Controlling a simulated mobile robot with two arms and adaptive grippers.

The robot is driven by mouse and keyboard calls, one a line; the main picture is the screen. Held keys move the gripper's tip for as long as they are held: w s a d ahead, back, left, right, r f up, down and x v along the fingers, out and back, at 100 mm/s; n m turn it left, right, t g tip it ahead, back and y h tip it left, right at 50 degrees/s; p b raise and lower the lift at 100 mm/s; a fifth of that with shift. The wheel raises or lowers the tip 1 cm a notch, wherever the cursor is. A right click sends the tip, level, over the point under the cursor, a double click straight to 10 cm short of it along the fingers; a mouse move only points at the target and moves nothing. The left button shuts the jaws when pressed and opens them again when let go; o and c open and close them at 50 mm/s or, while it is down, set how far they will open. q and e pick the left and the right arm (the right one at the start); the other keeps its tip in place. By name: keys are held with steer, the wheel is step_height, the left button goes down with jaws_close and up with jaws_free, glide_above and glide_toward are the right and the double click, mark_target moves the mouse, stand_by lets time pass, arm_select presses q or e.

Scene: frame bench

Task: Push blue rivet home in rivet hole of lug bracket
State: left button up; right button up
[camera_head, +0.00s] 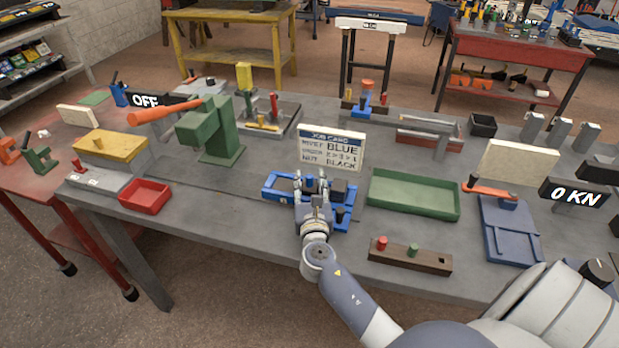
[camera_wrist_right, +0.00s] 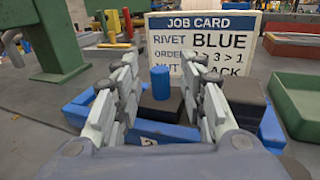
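The blue rivet (camera_wrist_right: 160,80) stands upright on a dark block (camera_wrist_right: 161,106) in the right wrist view; I take that block for part of the lug bracket, but its hole is hidden. The block sits in a blue fixture (camera_head: 270,190), also seen in the wrist view (camera_wrist_right: 170,130). My right gripper (camera_head: 312,181) is over the fixture in the head view. In the wrist view its fingers (camera_wrist_right: 166,98) are spread, with the rivet showing in the gap, apart from both. How deep the rivet sits cannot be told. My left gripper is not in view.
A job card (camera_head: 331,149) reading rivet BLUE stands behind the fixture. A green tray (camera_head: 414,196) lies to its right, and a wooden rack (camera_head: 432,260) with red and green pegs in front. A green press (camera_head: 212,134) stands back left.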

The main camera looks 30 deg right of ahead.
steer(key=v, duration=0.9)
steer(key=shift+s+a, duration=0.2)
steer(key=shift+s, duration=0.15)
